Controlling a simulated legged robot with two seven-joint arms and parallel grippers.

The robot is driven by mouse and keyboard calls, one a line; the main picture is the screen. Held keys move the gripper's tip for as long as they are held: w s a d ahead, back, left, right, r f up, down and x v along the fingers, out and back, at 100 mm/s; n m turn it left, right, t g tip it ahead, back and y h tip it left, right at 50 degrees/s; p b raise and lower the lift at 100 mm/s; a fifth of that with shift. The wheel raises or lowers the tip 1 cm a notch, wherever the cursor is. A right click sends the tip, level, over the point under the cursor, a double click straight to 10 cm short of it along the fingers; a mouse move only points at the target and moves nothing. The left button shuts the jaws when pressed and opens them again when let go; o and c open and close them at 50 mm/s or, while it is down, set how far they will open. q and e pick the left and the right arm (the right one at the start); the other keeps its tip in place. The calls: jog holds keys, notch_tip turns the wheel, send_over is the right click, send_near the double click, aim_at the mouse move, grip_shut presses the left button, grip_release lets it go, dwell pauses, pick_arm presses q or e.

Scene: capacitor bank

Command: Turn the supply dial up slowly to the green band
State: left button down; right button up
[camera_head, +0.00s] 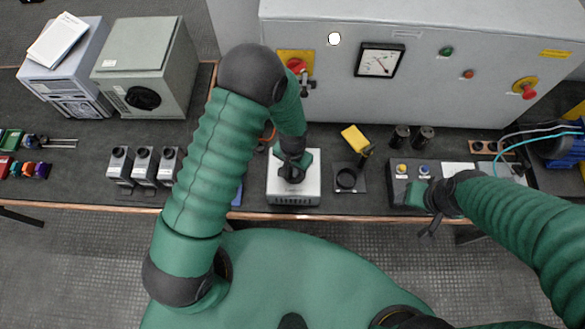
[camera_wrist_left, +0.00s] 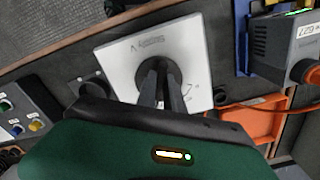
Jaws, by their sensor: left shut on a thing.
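The supply unit (camera_head: 307,192) is a pale box at the bench's front middle, under my left arm. Its light top face also shows in the left wrist view (camera_wrist_left: 118,66). The dark round dial (camera_wrist_left: 153,70) sits on that face. My left gripper (camera_head: 292,170) reaches down onto it, and its fingers (camera_wrist_left: 161,92) are shut on the dial, hiding part of it.
A panel meter (camera_head: 379,61) with a needle is on the grey cabinet (camera_head: 440,90) behind. A dark round holder (camera_head: 347,179) and a yellow block (camera_head: 355,138) stand right of the supply. Grey units (camera_head: 144,166) stand left. An orange tray (camera_wrist_left: 262,118) lies close beside the supply.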

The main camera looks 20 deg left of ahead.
pick_arm(q)
jog(key=c, duration=1.6)
grip_release()
jog(key=shift+w+r, duration=0.1)
jog(key=shift+w, duration=0.25)
jog(key=shift+o, duration=0.7)
jog(key=shift+d, duration=0.1)
jog(key=shift+s, duration=0.1)
jog(key=shift+r, duration=0.15)
notch_tip(320, 180, up, 16)
jog(key=b, duration=0.1)
jog(key=shift+r, duration=0.15)
